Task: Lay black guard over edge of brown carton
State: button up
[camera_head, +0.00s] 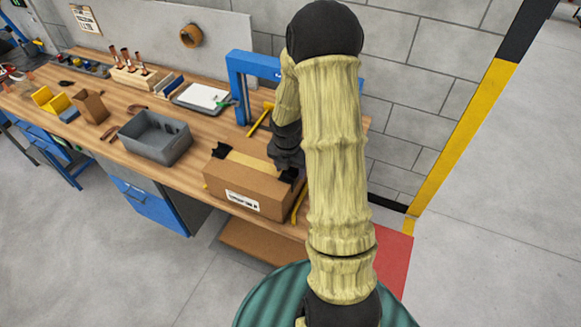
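The brown carton (225,181) sits near the front edge of the workbench, closed with tan tape on top and with a white label on its front. A small black piece (220,151), which looks like a black guard, is at the carton's far left top corner. My gripper (288,175) is at the right end of the carton's top, mostly hidden behind my arm. Dark parts show there at the carton's right edge; I cannot tell whether they are my fingers or another black guard. Whether my fingers are open or shut is hidden.
A grey bin (155,140) stands left of the carton. A blue press frame (238,85) rises behind it, with yellow bars by it. A tray with white paper (202,97) lies further back. Clear wooden bench top (185,178) shows between bin and carton.

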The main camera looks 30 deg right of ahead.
jog(key=shift+o, duration=0.3)
notch_tip(320, 180, up, 17)
jog(key=s+a+b, duration=0.1)
jog(key=shift+a+r, duration=0.15)
jog(key=shift+a, duration=0.15)
jog(key=shift+s, duration=0.1)
dwell(0.5)
jog(key=s+a+f+m+t+b, duration=0.1)
jog(key=s+a+f+m, duration=0.2)
jog(key=m, duration=0.9)
jog(key=s+a+f+m+y+b, duration=0.1)
jog(key=s+a+f+m, duration=0.3)
jog(key=s+a+m, duration=0.4)
jog(key=m, duration=0.5)
jog(key=shift+s+a+m+t+b, duration=0.25)
jog(key=shift+s+m+t+b, duration=0.05)
jog(key=shift+s+t, duration=0.1)
